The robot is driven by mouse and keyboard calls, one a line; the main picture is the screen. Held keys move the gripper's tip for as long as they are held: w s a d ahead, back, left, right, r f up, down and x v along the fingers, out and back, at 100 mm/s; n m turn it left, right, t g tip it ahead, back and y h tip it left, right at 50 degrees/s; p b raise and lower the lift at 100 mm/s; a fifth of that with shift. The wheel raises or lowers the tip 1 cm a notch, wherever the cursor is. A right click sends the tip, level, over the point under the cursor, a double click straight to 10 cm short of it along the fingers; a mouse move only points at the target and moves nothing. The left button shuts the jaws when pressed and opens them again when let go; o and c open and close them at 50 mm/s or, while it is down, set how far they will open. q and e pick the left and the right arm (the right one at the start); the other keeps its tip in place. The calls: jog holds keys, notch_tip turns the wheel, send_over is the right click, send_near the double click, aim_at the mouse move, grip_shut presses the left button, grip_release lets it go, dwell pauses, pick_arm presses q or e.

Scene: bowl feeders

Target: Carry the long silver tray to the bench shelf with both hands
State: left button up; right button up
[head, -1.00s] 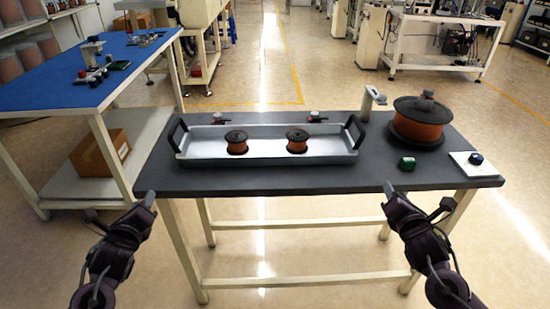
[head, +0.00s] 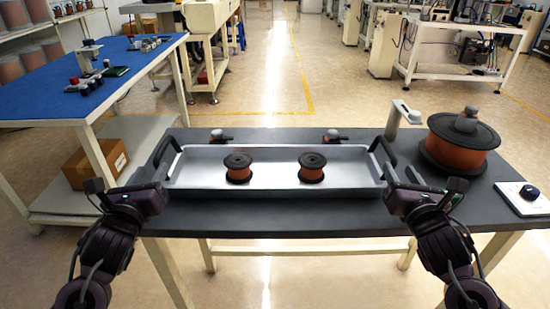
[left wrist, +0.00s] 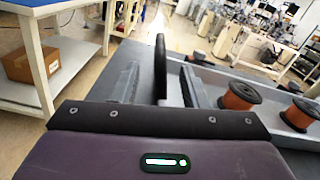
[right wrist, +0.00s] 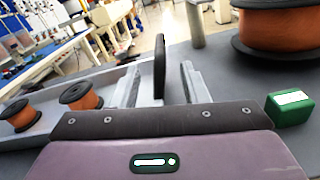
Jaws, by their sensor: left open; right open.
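The long silver tray (head: 275,189) lies on the dark table, with two orange-and-black spools (head: 238,167) (head: 312,166) inside. Its black end handles stand upright, the left handle (left wrist: 160,68) and the right handle (right wrist: 159,68). My left gripper (head: 152,187) is at the tray's left end, open, with a finger on each side of the left handle. My right gripper (head: 394,186) is at the right end, likewise open, with the right handle between its fingers. A blue-topped bench (head: 70,98) stands at the left; its pale lower shelf (head: 150,140) holds a cardboard box (head: 95,160).
The dark table (head: 270,217) also carries a large orange spool (head: 460,150) with a black top, a white plate with a dark knob (head: 528,192), and a small green box (right wrist: 290,108). Small parts lie on the blue bench top. Floor shows between bench and table.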

aim_at(156, 157)
pick_arm(q)
jog(key=shift+w, duration=0.5)
pick_arm(e)
jog(key=shift+w, duration=0.5)
pick_arm(q)
jog(key=shift+s+r, duration=0.15)
jog(key=shift+s, duration=0.15)
pick_arm(e)
jog(key=shift+s+r, duration=0.15)
jog(key=shift+s, duration=0.15)
pick_arm(q)
jog(key=shift+w, duration=4)
pick_arm(e)
jog(key=shift+w, duration=4)
pick_arm(q)
grip_shut()
pick_arm(e)
grip_shut()
pick_arm(q)
jog(key=shift+a, duration=0.1)
jog(key=shift+r, duration=0.2)
pick_arm(e)
jog(key=shift+r, duration=0.25)
